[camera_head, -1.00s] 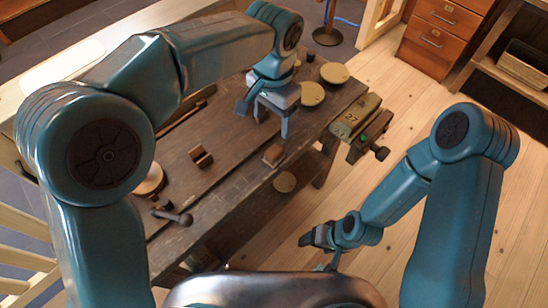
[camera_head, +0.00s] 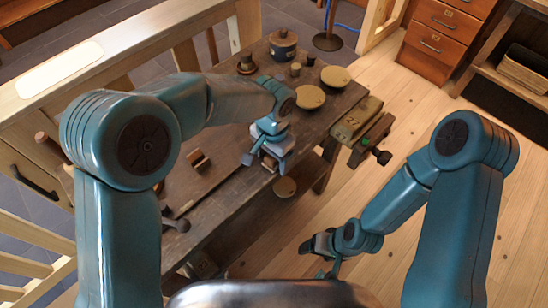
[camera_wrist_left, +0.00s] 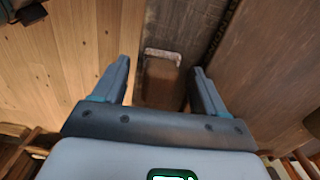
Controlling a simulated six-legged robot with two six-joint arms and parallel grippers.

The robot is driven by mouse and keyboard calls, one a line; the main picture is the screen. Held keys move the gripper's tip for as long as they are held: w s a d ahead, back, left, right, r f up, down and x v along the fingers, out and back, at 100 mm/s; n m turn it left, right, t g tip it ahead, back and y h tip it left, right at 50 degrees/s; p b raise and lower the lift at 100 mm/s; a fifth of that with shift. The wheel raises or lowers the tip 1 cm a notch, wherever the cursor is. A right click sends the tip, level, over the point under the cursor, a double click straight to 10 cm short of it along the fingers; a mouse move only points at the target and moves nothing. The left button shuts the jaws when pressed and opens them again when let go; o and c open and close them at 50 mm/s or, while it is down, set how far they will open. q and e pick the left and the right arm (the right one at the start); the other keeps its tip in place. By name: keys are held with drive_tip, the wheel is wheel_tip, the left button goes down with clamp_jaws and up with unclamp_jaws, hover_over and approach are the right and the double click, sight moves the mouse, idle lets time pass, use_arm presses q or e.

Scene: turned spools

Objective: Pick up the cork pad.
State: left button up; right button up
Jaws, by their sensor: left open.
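The cork pad (camera_wrist_left: 162,84) is a small brown block with a pale edge. In the left wrist view it lies between and beyond the two spread fingers of my left gripper (camera_wrist_left: 160,82). In the head view my left gripper (camera_head: 267,162) is open above the bench's front edge and covers most of the pad, with a little brown showing between the fingers. I cannot tell whether the fingers touch it. My right gripper (camera_head: 318,246) hangs low over the floor at the right, and its jaws are too small to read.
The dark workbench (camera_head: 225,205) carries a small wooden block (camera_head: 198,160), round tan discs (camera_head: 310,96) and turned pieces toward the far end. A vise (camera_head: 357,120) juts from the right end.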

use_arm(q)
drive_tip(key=c, duration=1.1)
drive_tip(key=shift+c, duration=0.2)
drive_tip(key=shift+r, duration=0.15)
wheel_tip(320, 180, up, 20)
drive_tip(key=p, duration=0.3)
drive_tip(key=shift+o, duration=1)
drive_tip(key=shift+c, duration=0.5)
